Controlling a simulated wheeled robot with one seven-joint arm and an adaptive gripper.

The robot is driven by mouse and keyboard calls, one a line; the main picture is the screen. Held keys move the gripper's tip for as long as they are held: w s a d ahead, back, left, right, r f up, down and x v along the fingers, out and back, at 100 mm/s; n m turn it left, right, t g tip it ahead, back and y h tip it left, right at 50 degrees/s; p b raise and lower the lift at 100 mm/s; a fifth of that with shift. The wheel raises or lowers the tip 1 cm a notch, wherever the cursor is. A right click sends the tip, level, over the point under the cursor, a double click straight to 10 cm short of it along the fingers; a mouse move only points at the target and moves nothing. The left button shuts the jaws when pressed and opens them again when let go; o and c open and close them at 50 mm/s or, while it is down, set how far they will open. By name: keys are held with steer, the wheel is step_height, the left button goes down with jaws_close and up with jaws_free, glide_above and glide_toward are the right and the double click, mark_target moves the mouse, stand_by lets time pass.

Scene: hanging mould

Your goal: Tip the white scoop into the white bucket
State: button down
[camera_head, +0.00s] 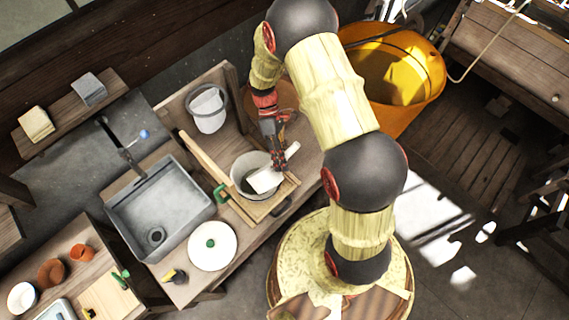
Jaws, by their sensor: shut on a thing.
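My gripper (279,166) is shut on the white scoop (264,181), and its fingers hide part of it. The scoop's broad end lies over a round white open container (237,170), while a pale end sticks out up and to the right of the fingers. I cannot tell whether the scoop touches the rim, or what it holds. The container's inside looks partly dark. It looks like the white bucket and stands on a wooden tray (259,209). A light grey pail (208,120) with something white in it stands behind, to the upper left.
A long wooden bar (203,158) lies left of the white container. A white lid with a green knob (212,246) lies nearer the front. A grey sink (160,212) is on the left. A large yellow tub (395,75) stands behind my arm.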

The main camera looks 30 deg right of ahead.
steer(key=w+a+f+g+b, duration=0.1)
steer(key=w+g+b, duration=0.5)
steer(key=shift+w+f+m+h, duration=0.3)
steer(key=shift+w+m, duration=0.1)
stand_by(1.5)
